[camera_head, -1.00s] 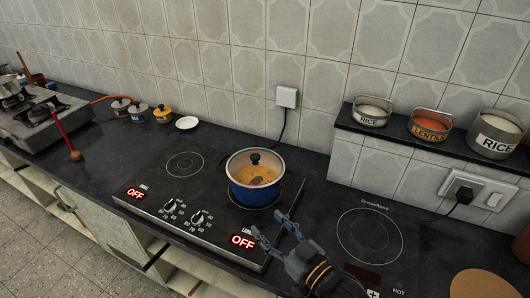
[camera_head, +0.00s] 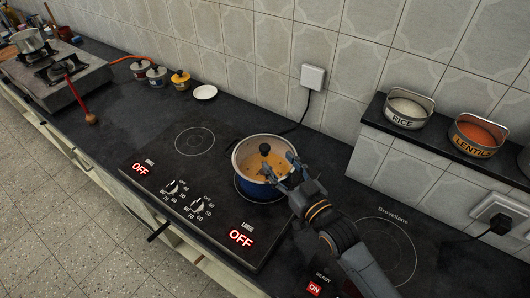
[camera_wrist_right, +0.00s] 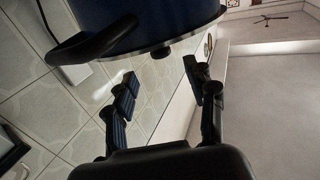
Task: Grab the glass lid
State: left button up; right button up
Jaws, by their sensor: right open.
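A glass lid (camera_head: 253,162) with a black knob (camera_head: 264,149) lies on a blue pot (camera_head: 250,187) on the cooktop. Orange food shows through the glass. My right gripper (camera_head: 279,167) is open and empty at the pot's right side, its fingertips overlapping the right rim in the head view. In the right wrist view the blue pot (camera_wrist_right: 150,22) fills the top, with a black handle (camera_wrist_right: 95,45). The right gripper's fingers (camera_wrist_right: 160,88) are spread below it, with nothing between them. Whether they touch the pot cannot be told. My left gripper is not in view.
The black cooktop (camera_head: 160,168) has an empty ring left of the pot, and another hob (camera_head: 385,250) lies to the right under my arm. A shelf (camera_head: 420,140) holds rice and lentil tins. Several small jars (camera_head: 157,76) and a white dish (camera_head: 205,92) stand behind left.

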aim_at(268, 150)
jog(key=shift+w+a, duration=0.25)
jog(key=shift+w, duration=0.2)
jog(key=shift+w+a+r+p, duration=0.15)
jog(key=shift+w+a+p, duration=0.15)
jog(key=shift+w, duration=0.05)
jog(key=p+x, duration=0.1)
jog(key=x, duration=0.2)
jog(key=shift+w+a, duration=0.15)
jog(key=shift+a, duration=0.05)
jog(key=shift+w+a, duration=0.25)
jog(key=shift+w, duration=0.2)
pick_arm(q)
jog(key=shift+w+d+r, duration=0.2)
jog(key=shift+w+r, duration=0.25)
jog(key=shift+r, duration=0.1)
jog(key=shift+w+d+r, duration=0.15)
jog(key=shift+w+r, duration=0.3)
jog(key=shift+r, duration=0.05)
pick_arm(e)
grip_shut()
